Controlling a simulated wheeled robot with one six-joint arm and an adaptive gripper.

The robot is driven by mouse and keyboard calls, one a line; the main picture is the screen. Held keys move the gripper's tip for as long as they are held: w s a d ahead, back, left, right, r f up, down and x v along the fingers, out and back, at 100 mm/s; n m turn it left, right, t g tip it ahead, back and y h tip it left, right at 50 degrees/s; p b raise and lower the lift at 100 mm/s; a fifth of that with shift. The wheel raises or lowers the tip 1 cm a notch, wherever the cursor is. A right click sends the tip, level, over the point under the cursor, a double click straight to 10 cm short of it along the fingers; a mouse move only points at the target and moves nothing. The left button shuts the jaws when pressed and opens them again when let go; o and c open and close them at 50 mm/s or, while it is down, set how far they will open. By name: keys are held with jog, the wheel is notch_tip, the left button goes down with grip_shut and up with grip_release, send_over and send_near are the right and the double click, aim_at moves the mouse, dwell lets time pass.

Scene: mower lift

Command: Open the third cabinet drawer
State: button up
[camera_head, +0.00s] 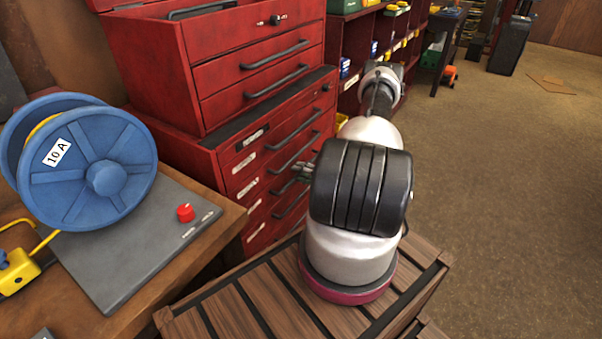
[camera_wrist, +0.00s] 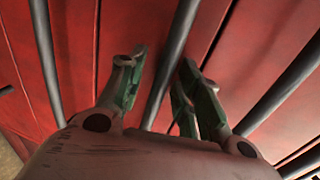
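The red drawer cabinet (camera_head: 225,165) stands left of my arm, with several labelled drawers and dark bar handles. Its front fills the wrist view (camera_wrist: 225,25). My gripper (camera_head: 303,172) is at the cabinet's drawer handles in the head view, partly hidden by my arm. In the wrist view my gripper (camera_wrist: 163,65) is open, with its two green-padded fingers on either side of a dark bar handle (camera_wrist: 178,45). Gaps show between the handle and the fingers. This handle seems to be around the third drawer down, but my gripper covers it in the head view. The drawers look shut.
A red tool chest (camera_head: 150,70) sits on top of the cabinet. A workbench with a blue cable reel (camera_head: 90,165) and a grey plate (camera_head: 130,245) is at left. Red shelving (camera_head: 345,45) stands behind. The floor (camera_head: 500,200) at right is clear.

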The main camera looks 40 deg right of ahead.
jog(key=shift+c, duration=0.2)
grip_shut()
jog(key=shift+s, duration=0.1)
